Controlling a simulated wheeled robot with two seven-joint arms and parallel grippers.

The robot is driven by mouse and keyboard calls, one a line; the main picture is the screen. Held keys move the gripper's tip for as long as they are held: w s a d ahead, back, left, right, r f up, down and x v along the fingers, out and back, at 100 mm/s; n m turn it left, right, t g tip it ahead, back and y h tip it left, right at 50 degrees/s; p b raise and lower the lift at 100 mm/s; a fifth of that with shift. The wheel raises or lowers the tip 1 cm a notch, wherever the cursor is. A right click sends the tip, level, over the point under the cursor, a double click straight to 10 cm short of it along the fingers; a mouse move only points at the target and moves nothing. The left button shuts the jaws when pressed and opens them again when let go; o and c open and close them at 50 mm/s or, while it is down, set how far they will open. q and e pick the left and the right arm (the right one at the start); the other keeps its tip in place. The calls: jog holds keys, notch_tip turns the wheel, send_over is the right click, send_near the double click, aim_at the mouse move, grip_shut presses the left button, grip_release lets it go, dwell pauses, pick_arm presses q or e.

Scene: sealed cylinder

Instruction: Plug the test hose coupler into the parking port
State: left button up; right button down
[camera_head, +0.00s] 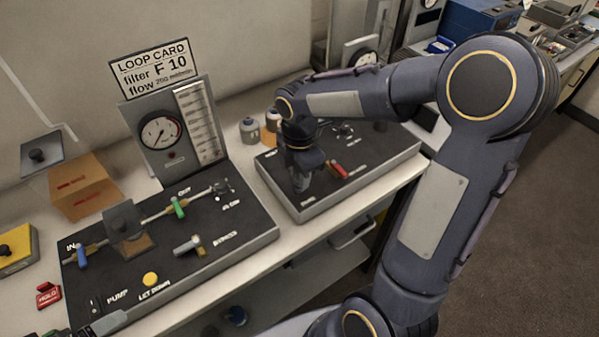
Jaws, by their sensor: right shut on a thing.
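My right gripper (302,182) points down over the front left part of the right-hand dark panel (385,158). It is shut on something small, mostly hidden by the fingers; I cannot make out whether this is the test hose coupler. A small white label lies on the panel just in front of the fingertips, too small to read surely. The parking port is not clearly visible; the gripper covers that area. I cannot tell whether the held thing touches the panel. A grey tapered part (106,323) at the bottom left edge may be the tip of my left gripper; its jaws cannot be judged.
A red-handled valve (338,169) lies just right of the gripper. The left panel (225,240) carries valves, a yellow button (150,279) and a gauge block (168,140) with a loop card (155,68). Small bottles (250,130) stand behind.

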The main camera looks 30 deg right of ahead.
jog(key=shift+f, duration=0.3)
jog(key=c, duration=1.1)
grip_release()
jog(key=shift+r, duration=0.1)
notch_tip(320, 180, up, 8)
jog(key=shift+f, duration=0.1)
